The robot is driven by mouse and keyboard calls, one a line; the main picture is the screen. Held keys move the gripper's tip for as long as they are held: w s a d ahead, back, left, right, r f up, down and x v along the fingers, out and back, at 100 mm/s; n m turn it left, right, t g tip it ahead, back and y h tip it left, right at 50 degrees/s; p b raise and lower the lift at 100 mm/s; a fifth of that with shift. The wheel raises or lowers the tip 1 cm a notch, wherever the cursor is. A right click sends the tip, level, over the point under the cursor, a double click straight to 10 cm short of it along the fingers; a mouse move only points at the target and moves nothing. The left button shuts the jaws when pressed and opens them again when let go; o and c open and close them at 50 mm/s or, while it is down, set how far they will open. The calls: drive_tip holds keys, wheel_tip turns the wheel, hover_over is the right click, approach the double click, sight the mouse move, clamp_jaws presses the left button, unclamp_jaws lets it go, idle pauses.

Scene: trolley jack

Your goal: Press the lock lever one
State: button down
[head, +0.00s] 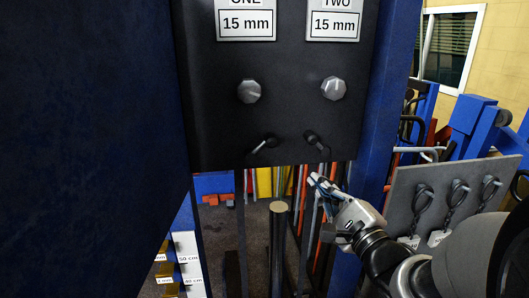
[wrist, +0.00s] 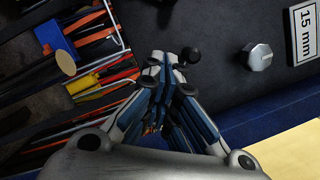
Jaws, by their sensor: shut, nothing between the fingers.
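Lock lever one (head: 265,143) is a short lever on the lower left of the black panel (head: 225,115), below the dial under the ONE label. A similar lever (head: 312,136) sits on the lower right, below the dial under the TWO label. My gripper (head: 315,181) is shut and empty, below the panel's bottom edge and to the right of lever one, closer to the right lever. In the wrist view the shut fingertips (wrist: 166,62) lie beside a round black knob (wrist: 190,55), which appears to belong to the right lever. Lever one is not recognisable there.
Grey dials (head: 249,91) and (head: 332,89) sit above the levers. Blue posts flank the panel; a large dark blue surface (head: 90,110) fills the left. A round-topped post (head: 278,207) stands below. A grey board (head: 440,195) with hanging tools stands at right.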

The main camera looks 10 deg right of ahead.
drive_tip(key=shift+w, duration=0.15)
drive_tip(key=w+a+r, duration=0.1)
drive_tip(key=w, duration=0.2)
drive_tip(key=w+a+r, duration=0.1)
drive_tip(key=w+a, duration=0.1)
drive_tip(key=w, duration=0.1)
drive_tip(key=w+a+r, duration=0.1)
drive_tip(key=w+a, duration=0.1)
drive_tip(key=w, duration=0.1)
drive_tip(key=shift+w+a+r, duration=0.15)
drive_tip(key=shift+w+r, duration=0.1)
drive_tip(key=shift+w, duration=0.05)
drive_tip(key=shift+s, duration=0.1)
drive_tip(key=shift+p, duration=0.3)
